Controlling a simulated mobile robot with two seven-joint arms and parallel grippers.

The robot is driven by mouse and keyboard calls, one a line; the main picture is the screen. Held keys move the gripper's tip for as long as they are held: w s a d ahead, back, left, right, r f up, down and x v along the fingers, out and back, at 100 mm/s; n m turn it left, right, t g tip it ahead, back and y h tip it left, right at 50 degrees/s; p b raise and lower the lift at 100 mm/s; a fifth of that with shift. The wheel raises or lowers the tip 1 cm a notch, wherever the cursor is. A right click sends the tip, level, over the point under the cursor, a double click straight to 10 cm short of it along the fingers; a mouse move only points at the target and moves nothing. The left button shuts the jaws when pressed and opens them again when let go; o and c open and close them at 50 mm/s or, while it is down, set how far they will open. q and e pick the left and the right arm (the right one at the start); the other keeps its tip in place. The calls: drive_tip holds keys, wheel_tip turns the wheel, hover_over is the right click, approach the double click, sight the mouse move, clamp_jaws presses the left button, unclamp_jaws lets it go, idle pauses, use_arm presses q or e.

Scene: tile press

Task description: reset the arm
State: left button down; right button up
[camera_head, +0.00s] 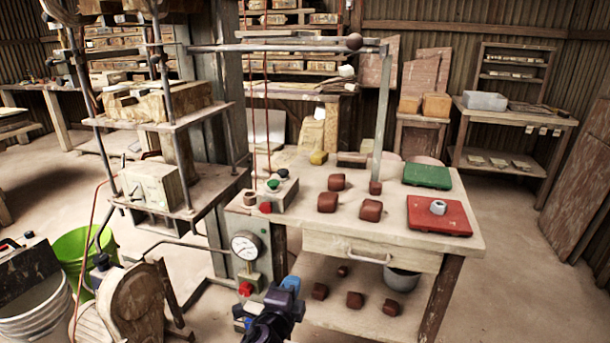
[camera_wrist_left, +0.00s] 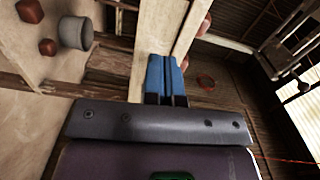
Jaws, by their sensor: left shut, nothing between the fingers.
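My left gripper (camera_head: 290,284) is at the bottom centre of the head view, in front of the worktable's lower left side and below the tabletop. Its blue fingers (camera_wrist_left: 167,76) lie against each other in the left wrist view, with nothing between them. The arm behind it runs down out of the picture. My right gripper is not in view.
The worktable (camera_head: 456,222) bears red-brown clay lumps (camera_head: 327,202), a green tray (camera_head: 428,175) and a red tray (camera_head: 450,217). The press with its pressure gauge (camera_head: 245,245) stands left of my gripper. A green bucket (camera_head: 72,250) stands further left.

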use_arm(q)
drive_tip(key=s+a+r+n+g+y+p, duration=0.1)
drive_tip(key=s+a+r+n+y+p, duration=0.15)
drive_tip(key=s+a+n, duration=0.9)
drive_tip(key=s+a+f+n+g+p, duration=0.1)
drive_tip(key=s+a, duration=0.3)
drive_tip(key=s, duration=0.5)
drive_tip(key=s+a+f+n+g+y+p, duration=0.1)
drive_tip(key=s+a+f+n, duration=0.3)
drive_tip(key=s, duration=0.6)
drive_tip(key=s+a+f+n+g+y+p, duration=0.1)
drive_tip(key=s+a+f+n+g+p, duration=0.1)
drive_tip(key=s, duration=0.8)
drive_tip(key=shift+s+a+f+g+p, duration=0.25)
drive_tip(key=shift+a+f+g+p, duration=0.35)
drive_tip(key=shift+a, duration=0.3)
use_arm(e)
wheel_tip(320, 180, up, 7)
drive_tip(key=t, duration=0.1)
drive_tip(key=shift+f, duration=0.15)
use_arm(q)
drive_tip(key=shift+r+n+y, duration=0.1)
drive_tip(key=shift+n+y, duration=0.15)
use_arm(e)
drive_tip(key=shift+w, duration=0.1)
